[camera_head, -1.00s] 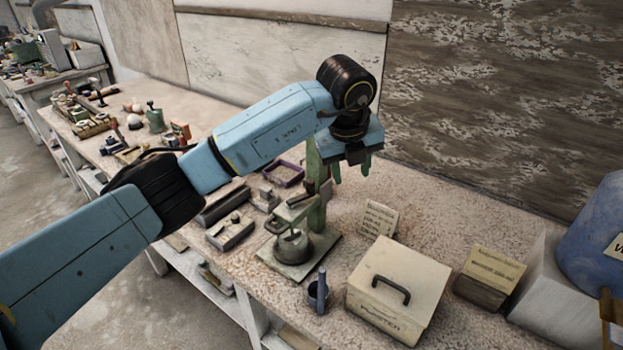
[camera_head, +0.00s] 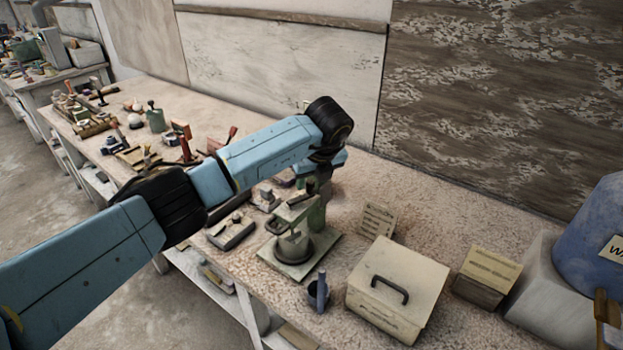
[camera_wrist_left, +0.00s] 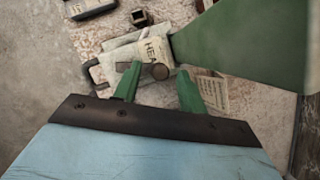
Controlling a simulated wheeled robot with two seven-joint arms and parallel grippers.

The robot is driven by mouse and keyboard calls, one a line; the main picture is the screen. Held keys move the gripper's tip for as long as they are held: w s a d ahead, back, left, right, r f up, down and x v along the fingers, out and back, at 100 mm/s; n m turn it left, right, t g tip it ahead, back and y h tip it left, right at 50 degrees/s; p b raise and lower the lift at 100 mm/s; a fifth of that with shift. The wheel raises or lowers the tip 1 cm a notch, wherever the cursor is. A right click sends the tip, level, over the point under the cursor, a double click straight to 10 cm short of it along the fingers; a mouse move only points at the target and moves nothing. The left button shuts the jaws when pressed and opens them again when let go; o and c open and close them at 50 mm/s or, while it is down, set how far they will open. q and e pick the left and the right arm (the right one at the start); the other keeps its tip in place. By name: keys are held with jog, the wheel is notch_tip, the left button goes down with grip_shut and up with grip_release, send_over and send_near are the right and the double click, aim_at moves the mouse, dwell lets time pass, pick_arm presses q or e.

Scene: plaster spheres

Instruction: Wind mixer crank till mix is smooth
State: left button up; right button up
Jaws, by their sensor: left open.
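The hand mixer stands on a pale base plate (camera_head: 277,262) with a green column (camera_head: 318,212), a light head arm (camera_head: 296,207) and a metal pot (camera_head: 293,247) under it. The mix inside the pot cannot be made out. In the left wrist view a labelled head part (camera_wrist_left: 153,50) carries a round brown knob (camera_wrist_left: 160,72), which may be the crank's grip. My left gripper (camera_wrist_left: 158,88) is open, its green fingers on either side below the knob; touching cannot be told. In the head view its fingers are hidden around the column. My right gripper is not in view.
A lidded plaster box (camera_head: 398,285), a small sign card (camera_head: 378,219) and a dark cup with a tool (camera_head: 318,294) stand near the mixer. A box (camera_head: 487,275) and a blue tub (camera_head: 597,235) are at right. Small tools crowd the bench's left.

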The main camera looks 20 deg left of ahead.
pick_arm(q)
jog(key=shift+w+a+f, duration=0.1)
jog(key=shift+w+f, duration=0.05)
jog(key=shift+f, duration=0.35)
grip_shut()
jog(key=shift+m, duration=0.3)
